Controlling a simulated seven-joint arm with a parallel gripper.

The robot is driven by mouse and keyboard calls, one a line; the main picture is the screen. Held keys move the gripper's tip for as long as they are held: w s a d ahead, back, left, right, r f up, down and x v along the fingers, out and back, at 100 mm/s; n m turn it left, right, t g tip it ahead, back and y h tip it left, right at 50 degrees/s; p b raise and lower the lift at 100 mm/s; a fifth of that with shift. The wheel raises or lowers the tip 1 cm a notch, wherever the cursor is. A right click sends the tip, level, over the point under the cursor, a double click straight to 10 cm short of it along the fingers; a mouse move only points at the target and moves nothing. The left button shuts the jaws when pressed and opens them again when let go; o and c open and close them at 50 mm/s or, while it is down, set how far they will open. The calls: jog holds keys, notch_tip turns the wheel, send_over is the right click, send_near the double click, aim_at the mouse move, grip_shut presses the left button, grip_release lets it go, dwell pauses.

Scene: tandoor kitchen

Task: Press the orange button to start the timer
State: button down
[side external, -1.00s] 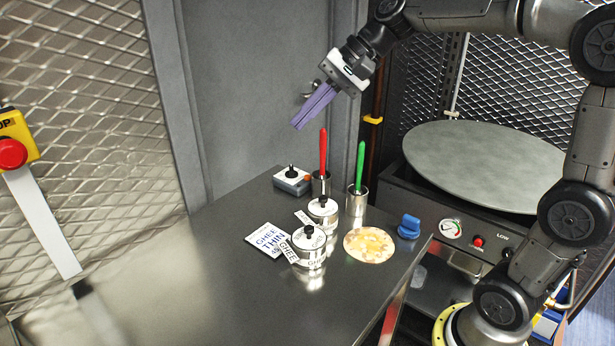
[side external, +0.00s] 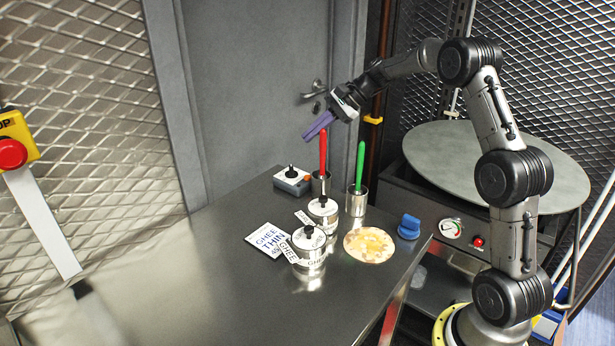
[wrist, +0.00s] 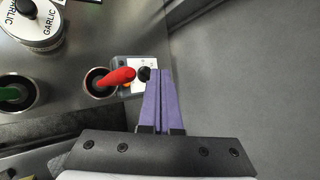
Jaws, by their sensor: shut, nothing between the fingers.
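The orange button (side external: 307,179) is small and sits on the right end of a small grey and white timer box (side external: 286,187) with a black knob. The box stands at the back of the steel counter. In the wrist view the timer box (wrist: 148,85) is partly hidden by the red handle and my fingers; a bit of orange (wrist: 126,88) shows beside the handle. My gripper (side external: 305,137) has purple fingers, shut and empty. It is in the air above the box, apart from the button, tilted with fingertips pointing down and left.
A red-handled tool (side external: 323,153) stands upright in a metal cup close to the button. A green-handled one (side external: 360,166) stands in another cup. Lidded tins (side external: 309,252), a flatbread (side external: 369,245) and a blue object (side external: 409,226) are nearer. The counter's left front (side external: 180,275) is clear.

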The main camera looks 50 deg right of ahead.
jog(key=shift+f, duration=4.4)
jog(key=shift+f, duration=0.2)
jog(key=shift+f, duration=0.2)
jog(key=shift+f, duration=0.5)
jog(key=shift+r, duration=0.9)
jog(key=shift+r, duration=0.15)
jog(key=shift+r, duration=2.35)
